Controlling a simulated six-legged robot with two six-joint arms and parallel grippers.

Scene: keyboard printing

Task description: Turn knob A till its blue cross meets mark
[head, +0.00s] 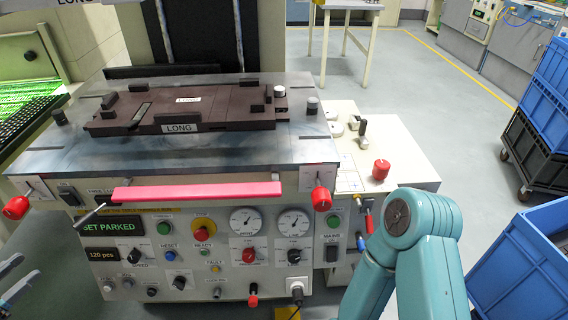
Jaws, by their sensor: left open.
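Several red knobs show on the machine, and their letters are too small to read, so I cannot tell which is knob A. One red knob (16,207) is at the left front corner, one (321,198) at the right front corner, and one (380,169) on the cream side table. A smaller red knob (249,255) is on the front panel. I cannot make out a blue cross or its mark on any knob. My left gripper (14,279) is at the lower left edge, partly cut off, open and empty, below the left corner knob. My right gripper is out of view.
A pink bar (197,192) runs along the machine's front above dials, buttons and a "SET PARKED" display (114,226). A brown plate (225,104) marked LONG lies on the metal bed. Blue crates (530,262) stand at right. Grey floor (455,120) is clear between.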

